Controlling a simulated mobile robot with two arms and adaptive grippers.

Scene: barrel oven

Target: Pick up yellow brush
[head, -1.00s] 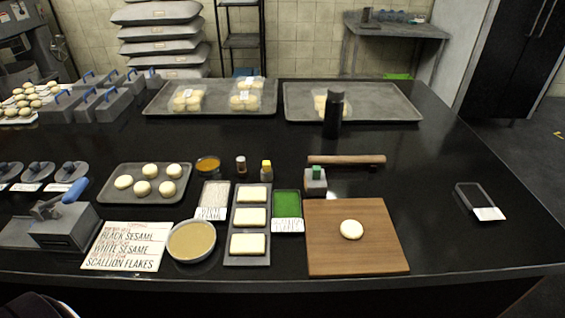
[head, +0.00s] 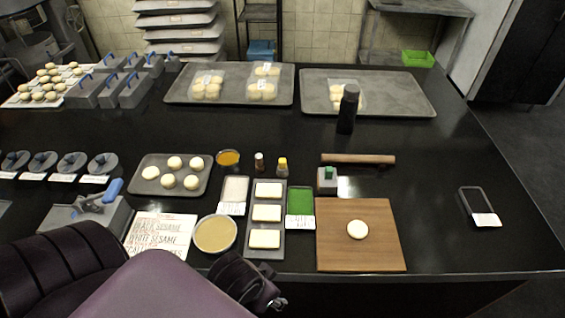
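No yellow brush can be clearly made out in the head view. A small bowl of orange liquid (head: 228,159) stands at the right of the bun tray, and a small yellow-capped bottle (head: 282,168) stands to its right. My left arm comes in from the lower left, and what looks like my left gripper (head: 262,290) is at the counter's front edge, below the round bowl of tan paste (head: 215,235). Its fingers are too dark and turned away to read. It is apart from the orange bowl and the bottle. My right gripper is out of view.
Trays of white pieces (head: 252,250) and green flakes (head: 300,222) lie mid-counter. A wooden board (head: 335,250) with one dough ball is to their right. A dark bottle (head: 347,110) stands behind the rolling pin (head: 358,159). The counter's right side is mostly clear.

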